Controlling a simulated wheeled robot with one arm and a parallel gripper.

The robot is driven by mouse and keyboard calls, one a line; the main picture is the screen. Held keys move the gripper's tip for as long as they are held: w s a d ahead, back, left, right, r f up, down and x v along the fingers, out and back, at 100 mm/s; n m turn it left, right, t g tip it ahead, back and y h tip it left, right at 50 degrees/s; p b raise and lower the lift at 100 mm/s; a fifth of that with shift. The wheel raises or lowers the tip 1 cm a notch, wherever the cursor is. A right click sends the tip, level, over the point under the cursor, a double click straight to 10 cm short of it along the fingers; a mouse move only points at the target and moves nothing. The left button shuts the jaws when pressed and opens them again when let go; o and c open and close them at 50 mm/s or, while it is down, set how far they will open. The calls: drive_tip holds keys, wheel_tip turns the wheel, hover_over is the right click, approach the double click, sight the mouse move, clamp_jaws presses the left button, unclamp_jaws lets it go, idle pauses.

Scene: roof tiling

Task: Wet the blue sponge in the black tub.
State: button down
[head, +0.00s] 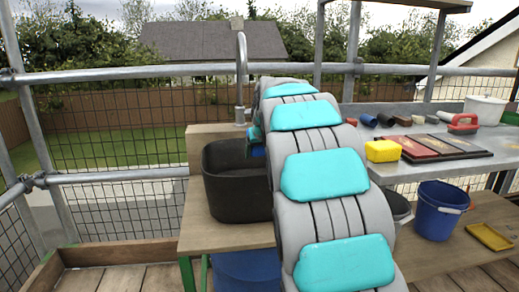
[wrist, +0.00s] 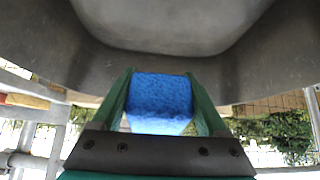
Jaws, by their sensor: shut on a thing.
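My gripper (wrist: 161,80) is shut on the blue sponge (wrist: 160,98), which sits between its two green fingers in the wrist view. The black tub (head: 232,190) stands on a wooden bench left of my arm in the head view. Its dark wall (wrist: 60,50) fills the upper part of the wrist view, around a paler grey area. The sponge is at the tub's right side in the head view, mostly hidden behind my arm. I cannot tell whether it touches water or is wet.
A metal tap (head: 241,75) rises behind the tub. To the right, a grey worktop holds a yellow sponge (head: 382,151), dark and red panels (head: 430,146), a red-handled tool (head: 463,124) and a white pot (head: 486,109). A blue bucket (head: 437,212) stands on the lower shelf. Scaffold rails (head: 120,177) enclose the platform.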

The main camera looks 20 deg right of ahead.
drive_tip(key=shift+f+b, duration=1.65)
drive_tip(key=shift+f, duration=2.7)
drive_tip(key=shift+s+f+b, duration=0.15)
drive_tip(key=shift+f+b, duration=0.05)
drive_tip(key=shift+f, duration=0.4)
drive_tip(key=shift+s+f+b, duration=0.15)
drive_tip(key=shift+f, duration=0.45)
drive_tip(key=shift+s+a+f, duration=0.1)
drive_tip(key=shift+a+f, duration=0.05)
drive_tip(key=shift+f, duration=0.15)
drive_tip(key=shift+r, duration=0.1)
drive_tip(key=shift+w+r+p, duration=0.2)
drive_tip(key=shift+r+p, duration=0.05)
drive_tip(key=shift+r, duration=0.5)
drive_tip(key=shift+w+r+p, duration=0.2)
drive_tip(key=shift+r+p, duration=0.05)
drive_tip(key=shift+r, duration=0.45)
drive_tip(key=shift+w+r+p, duration=0.1)
drive_tip(key=shift+r+p, duration=1)
drive_tip(key=shift+r, duration=2.2)
drive_tip(key=shift+r+p, duration=0.9)
drive_tip(key=shift+r, duration=1.6)
